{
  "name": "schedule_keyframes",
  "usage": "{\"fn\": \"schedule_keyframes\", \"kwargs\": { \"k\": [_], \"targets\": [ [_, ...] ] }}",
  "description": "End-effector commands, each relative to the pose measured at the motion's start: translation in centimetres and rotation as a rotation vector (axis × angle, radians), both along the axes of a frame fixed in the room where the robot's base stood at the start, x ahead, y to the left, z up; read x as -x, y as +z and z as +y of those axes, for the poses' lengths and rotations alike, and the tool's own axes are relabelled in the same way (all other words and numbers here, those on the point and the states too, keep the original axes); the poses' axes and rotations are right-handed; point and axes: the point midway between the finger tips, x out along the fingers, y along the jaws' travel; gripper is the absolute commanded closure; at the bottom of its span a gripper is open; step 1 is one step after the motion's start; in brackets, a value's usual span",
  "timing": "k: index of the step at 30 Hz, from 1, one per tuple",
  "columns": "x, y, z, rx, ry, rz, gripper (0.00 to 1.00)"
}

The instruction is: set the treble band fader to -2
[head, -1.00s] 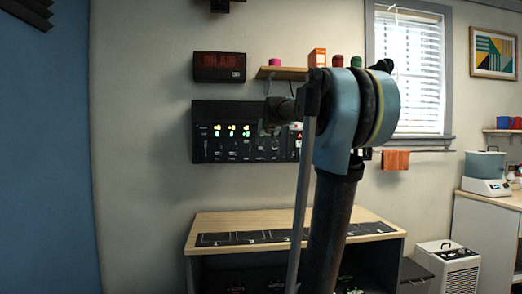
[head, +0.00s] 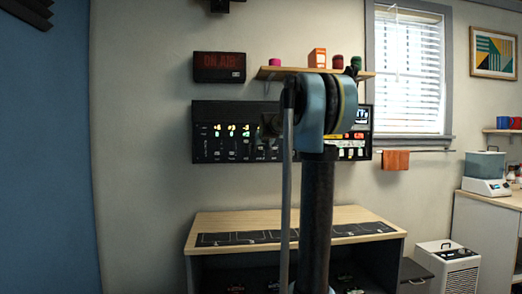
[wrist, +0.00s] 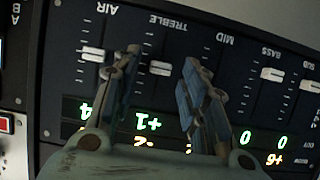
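The black mixer panel (head: 205,150) hangs on the wall above the wooden desk; my arm covers part of it in the head view. In the wrist view the panel appears upside down. The treble fader cap (wrist: 160,68) is a small pale block below the TREBLE label. A green +1 shows in its column, with a yellow -2 beside it. My gripper (wrist: 160,60) is open, with one finger on each side of the treble cap. I cannot tell whether either finger touches it. The right finger hides most of the mid fader.
The air fader cap (wrist: 92,54) sits close left of my left finger. The bass fader cap (wrist: 272,74) and sub fader cap (wrist: 309,86) lie to the right. A wall shelf (head: 268,73) runs above the panel, and the desk (head: 225,222) stands below.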

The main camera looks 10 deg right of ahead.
Motion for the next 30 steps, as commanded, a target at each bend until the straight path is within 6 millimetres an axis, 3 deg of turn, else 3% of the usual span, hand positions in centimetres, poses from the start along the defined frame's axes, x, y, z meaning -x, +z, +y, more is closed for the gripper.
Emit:
{"fn": "schedule_keyframes", "kwargs": {
  "k": [8, 13, 20, 30],
  "targets": [
    [-0.1, 0.0, 0.0, 0.0, 0.0, 0.0, 0.62],
    [-0.1, 0.0, 0.0, 0.0, 0.0, 0.0, 1.0],
    [-0.1, -0.3, 0.0, 0.0, 0.0, 0.0, 1.0],
    [0.0, -2.4, 0.0, 0.0, 0.0, 0.0, 1.0]
  ]
}}
